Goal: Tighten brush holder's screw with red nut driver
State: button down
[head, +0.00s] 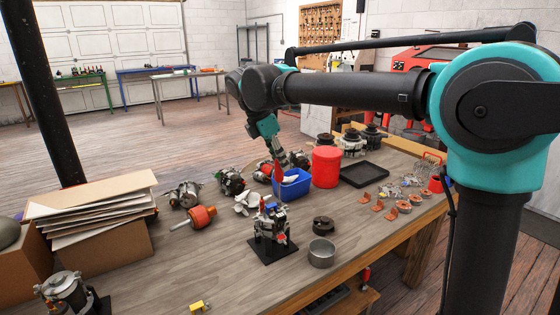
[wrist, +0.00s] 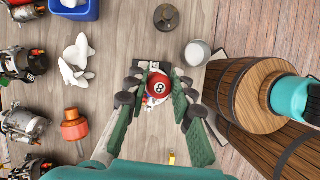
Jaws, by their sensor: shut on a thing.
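My gripper (wrist: 160,92) is shut on the red nut driver (wrist: 160,86), whose round red end marked "8" faces the wrist camera. In the head view my gripper (head: 280,160) is partly hidden, with the driver's red handle (head: 277,173) below it. In the wrist view the driver lines up over the alternator on the black stand. That alternator (head: 268,231) stands upright on the table in the head view, with a small blue part on top. I cannot make out the brush holder's screw, nor whether the driver's tip touches it.
A blue bin (head: 291,189) and red canister (head: 325,167) stand behind the alternator. A dark round part (head: 323,225) and metal cup (head: 321,254) lie to its right. A yellow piece (head: 196,306) lies in front.

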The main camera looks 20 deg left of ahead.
jog(key=n+y, duration=0.1)
jog(key=n, duration=0.2)
jog(key=shift+t, duration=0.4)
jog(key=n+y, duration=0.1)
jog(key=n, duration=0.2)
jog(key=shift+a, duration=0.15)
jog(key=shift+f, duration=0.5)
jog(key=m+h, duration=0.1)
jog(key=m, duration=0.2)
jog(key=shift+m, duration=0.3)
jog(key=m+g+h, duration=0.1)
jog(key=m, duration=0.2)
jog(key=shift+m, duration=0.4)
jog(key=m+g+h, duration=0.1)
jog(key=m, duration=0.3)
jog(key=shift+g, duration=0.4)
jog(key=m+g, duration=0.1)
jog(key=m, duration=0.3)
jog(key=shift+s+g, duration=0.1)
jog(key=shift+g, duration=0.2)
jog(key=shift+s+m+g, duration=0.15)
jog(key=shift+m+g, duration=0.35)
jog(key=shift+m, duration=0.9)
